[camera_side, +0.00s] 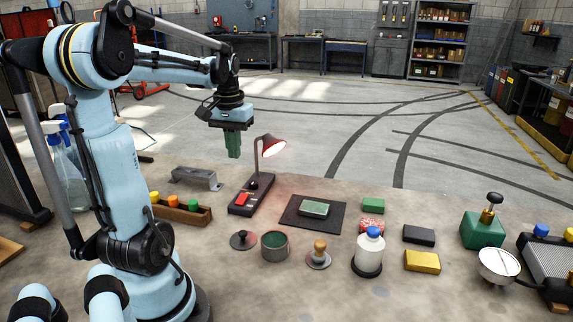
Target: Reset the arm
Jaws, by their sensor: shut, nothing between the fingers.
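My gripper (234,155) hangs from my light blue arm left of the picture's middle, pointing down. Its green fingers are together with nothing between them. They are above the bench and apart from the things on it, just left of the red-shaded lamp (270,146) in the picture. My arm is raised and reaches across from the left, with its upper link roughly level.
A dark mat (291,219) bears a green block (314,208). Nearby stand a green-filled pot (274,246), a white bottle (369,254), a yellow block (422,261), a wooden tray (181,212) and a grey bracket (196,178). The floor behind is open.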

